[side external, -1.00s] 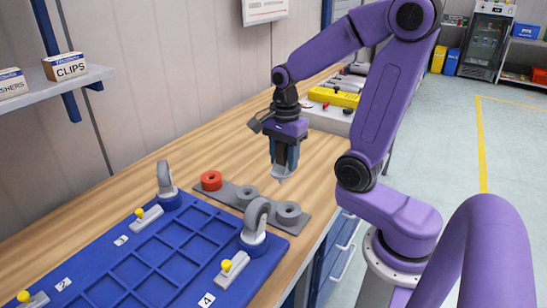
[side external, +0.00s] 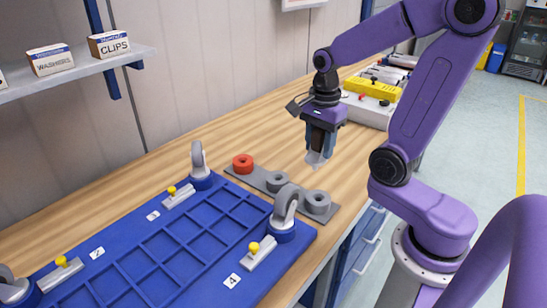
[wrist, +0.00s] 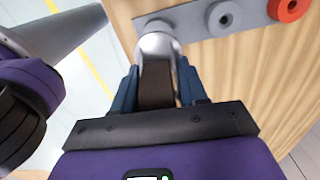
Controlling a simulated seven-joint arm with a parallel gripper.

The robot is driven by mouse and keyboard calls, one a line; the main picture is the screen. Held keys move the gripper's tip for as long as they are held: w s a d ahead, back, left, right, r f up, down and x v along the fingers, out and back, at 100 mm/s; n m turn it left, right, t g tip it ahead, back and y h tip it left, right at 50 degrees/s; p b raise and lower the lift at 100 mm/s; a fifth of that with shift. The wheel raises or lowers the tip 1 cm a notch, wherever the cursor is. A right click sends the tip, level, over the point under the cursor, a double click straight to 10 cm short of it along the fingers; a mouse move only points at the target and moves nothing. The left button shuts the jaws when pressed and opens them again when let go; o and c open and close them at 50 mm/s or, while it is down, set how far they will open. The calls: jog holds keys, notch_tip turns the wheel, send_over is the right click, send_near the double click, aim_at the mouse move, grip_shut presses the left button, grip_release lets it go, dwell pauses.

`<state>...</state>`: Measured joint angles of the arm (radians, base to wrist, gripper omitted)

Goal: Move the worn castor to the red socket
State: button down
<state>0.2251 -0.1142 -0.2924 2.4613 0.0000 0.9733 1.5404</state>
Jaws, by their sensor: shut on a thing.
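My gripper (side external: 317,152) is shut on a grey castor (side external: 316,159), held in the air above the far side of the grey socket strip's near end. In the wrist view the castor (wrist: 159,45) has a pale metal body and a dark brown wheel (wrist: 157,86) between the blue fingers. I cannot make out wear marks. The red socket (side external: 243,163) is at the far left end of the strip and stands empty. It also shows in the wrist view (wrist: 289,9), right of the castor.
The strip (side external: 259,182) has two grey sockets (side external: 277,181) (side external: 317,201) besides the red one.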

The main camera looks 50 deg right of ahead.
jog(key=w+d+r, duration=0.1)
jog(key=w, duration=1.2)
jog(key=shift+w+d+f, duration=0.2)
jog(key=shift+w+f, duration=1.5)
jog(key=shift+w, duration=0.65)
jog(key=shift+w+d+f, duration=0.2)
jog(key=shift+w+f, duration=1.5)
jog(key=shift+w, duration=0.7)
jog(key=shift+w+d+f, duration=0.2)
jog(key=shift+w+f, duration=1.5)
jog(key=shift+w, duration=0.65)
jog(key=shift+f, duration=1.95)
jog(key=c, duration=0.5)
grip_release()
notch_tip(320, 180, up, 18)
jog(key=shift+f, duration=0.25)
